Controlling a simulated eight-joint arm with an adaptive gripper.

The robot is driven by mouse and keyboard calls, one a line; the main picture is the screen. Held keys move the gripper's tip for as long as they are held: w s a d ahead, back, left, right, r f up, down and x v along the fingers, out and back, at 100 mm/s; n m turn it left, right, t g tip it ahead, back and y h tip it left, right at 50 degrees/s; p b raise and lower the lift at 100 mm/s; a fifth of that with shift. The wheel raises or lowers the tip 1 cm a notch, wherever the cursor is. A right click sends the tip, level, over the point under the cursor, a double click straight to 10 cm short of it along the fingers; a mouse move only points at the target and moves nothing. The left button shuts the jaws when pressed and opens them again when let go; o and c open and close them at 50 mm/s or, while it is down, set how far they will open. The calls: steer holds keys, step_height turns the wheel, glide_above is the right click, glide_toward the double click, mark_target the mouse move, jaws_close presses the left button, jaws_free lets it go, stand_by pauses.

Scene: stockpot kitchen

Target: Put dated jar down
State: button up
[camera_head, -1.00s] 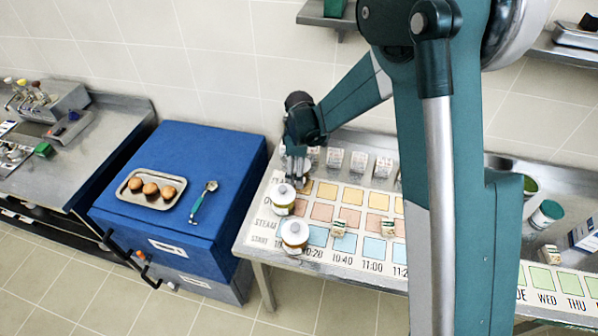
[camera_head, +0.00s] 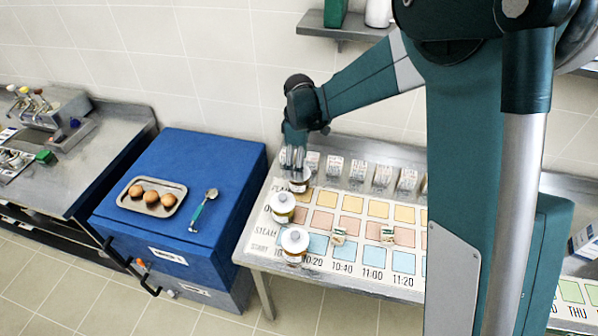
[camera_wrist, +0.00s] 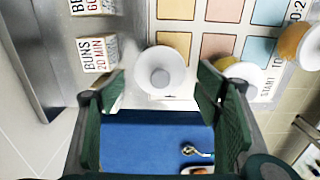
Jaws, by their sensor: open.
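Three white-lidded jars stand upright along the left edge of a printed board. The rearmost jar (camera_head: 299,183) is directly below my gripper (camera_head: 293,159); it also shows in the wrist view (camera_wrist: 160,72), where its lid lies just past the fingertips. The middle jar (camera_head: 283,208) and the front jar (camera_head: 294,242) stand nearer the table's front edge. I cannot read any date on them, so which one is the dated jar is unclear. My gripper, also in the wrist view (camera_wrist: 161,86), is open, with its fingers apart and nothing between them.
The board (camera_head: 346,196) has yellow, pink and blue squares; two small blocks (camera_head: 339,235) (camera_head: 388,235) sit on it. Label blocks (camera_head: 334,166) line the back. A blue cabinet (camera_head: 225,165) with a tray of brown round items (camera_head: 130,205) and a spoon (camera_head: 203,209) stands left.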

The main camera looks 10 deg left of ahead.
steer(key=shift+r, duration=1.9)
steer(key=shift+d+r, duration=0.15)
steer(key=shift+d, duration=0.05)
steer(key=s+d+r+m+t, duration=0.1)
steer(key=s+d+r+m, duration=0.2)
steer(key=d+r, duration=0.35)
steer(key=s+d+r+m+t+y, duration=0.1)
steer(key=s+d+r+m, duration=0.2)
steer(key=d, duration=0.6)
steer(key=s+d+r+m+t, duration=0.1)
steer(key=s+d+r+m, duration=0.15)
steer(key=d+r, duration=0.4)
steer(key=s+d+m+t+h, duration=0.1)
steer(key=s+d+m+t, duration=0.3)
steer(key=s+d+m, duration=0.5)
steer(key=shift+s+d+r, duration=0.45)
steer(key=shift+s+d, duration=4.4)
steer(key=shift+s, duration=0.4)
